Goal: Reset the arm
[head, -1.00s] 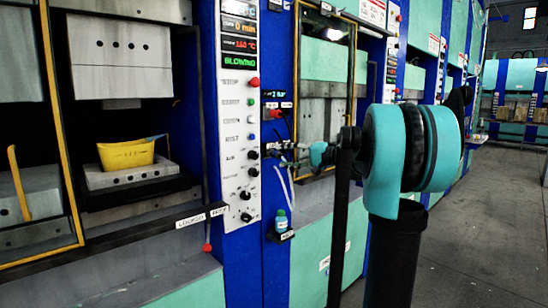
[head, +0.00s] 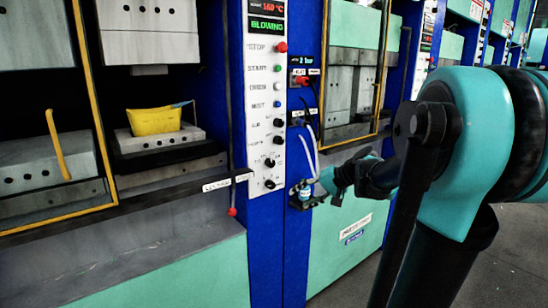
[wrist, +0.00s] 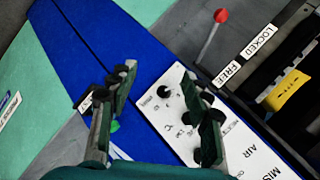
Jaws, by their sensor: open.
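My gripper (wrist: 156,84) is open in the wrist view, with its two dark fingers apart and nothing visibly held between them. Behind it are a blue panel and the white control panel (wrist: 215,135). A small green spot shows by the left finger in the wrist view.
The control panel (head: 266,110) has knobs, buttons and a red stop button. A yellow piece (head: 154,121) lies in the open press at left. A lever with a red knob (head: 232,211) hangs by the locked/free labels. Grey floor is free at lower right.

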